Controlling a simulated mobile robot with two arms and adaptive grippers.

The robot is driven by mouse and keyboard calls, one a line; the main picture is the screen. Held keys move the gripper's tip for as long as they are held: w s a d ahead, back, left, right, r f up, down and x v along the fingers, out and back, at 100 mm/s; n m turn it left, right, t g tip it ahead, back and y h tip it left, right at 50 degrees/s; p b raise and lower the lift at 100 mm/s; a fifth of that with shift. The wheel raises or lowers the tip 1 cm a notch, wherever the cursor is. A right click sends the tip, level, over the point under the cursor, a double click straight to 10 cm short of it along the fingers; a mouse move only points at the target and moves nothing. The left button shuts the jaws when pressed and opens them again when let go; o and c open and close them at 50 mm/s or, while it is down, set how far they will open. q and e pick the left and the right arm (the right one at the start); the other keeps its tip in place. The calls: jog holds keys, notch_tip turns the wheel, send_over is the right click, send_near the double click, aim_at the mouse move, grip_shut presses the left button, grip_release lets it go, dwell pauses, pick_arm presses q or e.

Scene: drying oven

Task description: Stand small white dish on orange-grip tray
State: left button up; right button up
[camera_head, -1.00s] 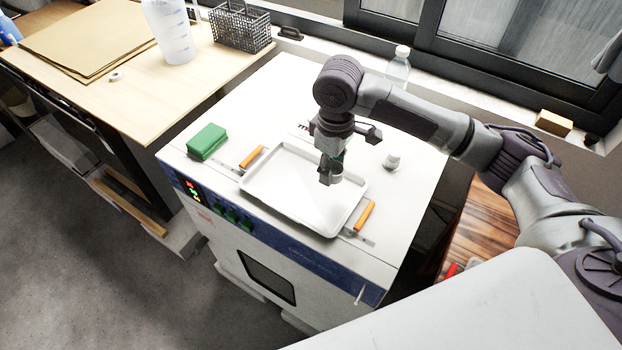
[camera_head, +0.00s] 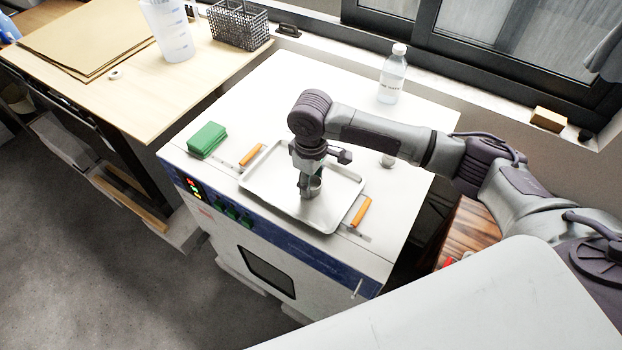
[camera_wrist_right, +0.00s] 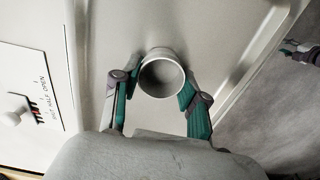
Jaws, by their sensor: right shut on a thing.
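The orange-grip tray (camera_head: 262,190) is a shallow white tray with an orange grip at each end, lying on top of the oven. My right gripper (camera_head: 309,192) is over the middle of the tray, pointing down. It is shut on the small white dish (camera_head: 315,186), a round open cup. In the right wrist view the dish (camera_wrist_right: 161,75) sits upright between the two green-padded fingers (camera_wrist_right: 155,98), above the tray floor (camera_wrist_right: 215,50). I cannot tell whether the dish touches the tray.
A green block (camera_head: 207,138) lies on the oven top (camera_head: 290,90) left of the tray. A clear bottle (camera_head: 392,75) stands at the back. A wooden table (camera_head: 130,70) is at the left.

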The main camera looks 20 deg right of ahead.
jog(key=o, duration=1.1)
notch_tip(320, 180, up, 12)
jog(key=shift+r+b, duration=0.1)
jog(key=shift+b, duration=1.1)
